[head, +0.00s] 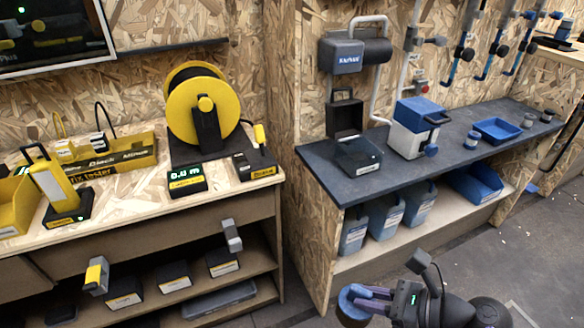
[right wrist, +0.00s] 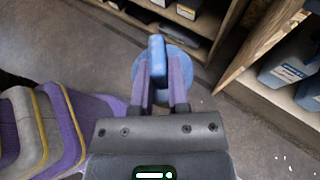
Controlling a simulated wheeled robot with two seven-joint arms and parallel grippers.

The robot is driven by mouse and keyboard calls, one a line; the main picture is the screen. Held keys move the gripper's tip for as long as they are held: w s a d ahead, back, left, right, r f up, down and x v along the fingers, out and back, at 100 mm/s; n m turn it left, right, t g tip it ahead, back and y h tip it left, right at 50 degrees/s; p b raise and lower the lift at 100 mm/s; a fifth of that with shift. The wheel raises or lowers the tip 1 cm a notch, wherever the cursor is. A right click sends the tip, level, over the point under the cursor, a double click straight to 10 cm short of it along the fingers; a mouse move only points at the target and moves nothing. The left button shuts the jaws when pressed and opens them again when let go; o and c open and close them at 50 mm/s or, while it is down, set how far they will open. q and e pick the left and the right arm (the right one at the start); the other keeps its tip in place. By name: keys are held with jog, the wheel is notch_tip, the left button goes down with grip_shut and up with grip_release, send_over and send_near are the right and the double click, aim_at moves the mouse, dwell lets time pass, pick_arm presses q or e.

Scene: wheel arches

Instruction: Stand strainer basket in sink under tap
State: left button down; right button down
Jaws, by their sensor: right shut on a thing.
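My right gripper (head: 366,300) is at the bottom of the head view, over the floor in front of the dark workbench. Its purple fingers are shut on the raised grip of a round blue piece (head: 352,293). In the right wrist view, the gripper (right wrist: 160,92) pinches the upright blue fin, with the blue disc (right wrist: 188,70) around and beyond it. The piece may be the strainer basket; its underside is hidden. I cannot make out a sink or a tap in either view. My left gripper is not in view.
The dark workbench top (head: 340,177) carries a blue-and-white box (head: 414,130), a blue tray (head: 497,130) and small cups. Blue containers (head: 388,215) stand on the shelf below. A wooden bench (head: 115,218) with a yellow reel (head: 182,105) is at left. The grey floor is open at right.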

jog(key=s+r, duration=0.2)
jog(key=r, duration=0.6)
jog(key=s+d+r+m+t+h, duration=0.1)
jog(key=s+r, duration=0.2)
jog(key=r, duration=0.6)
jog(key=shift+r+t, duration=0.2)
jog(key=shift+t, duration=0.1)
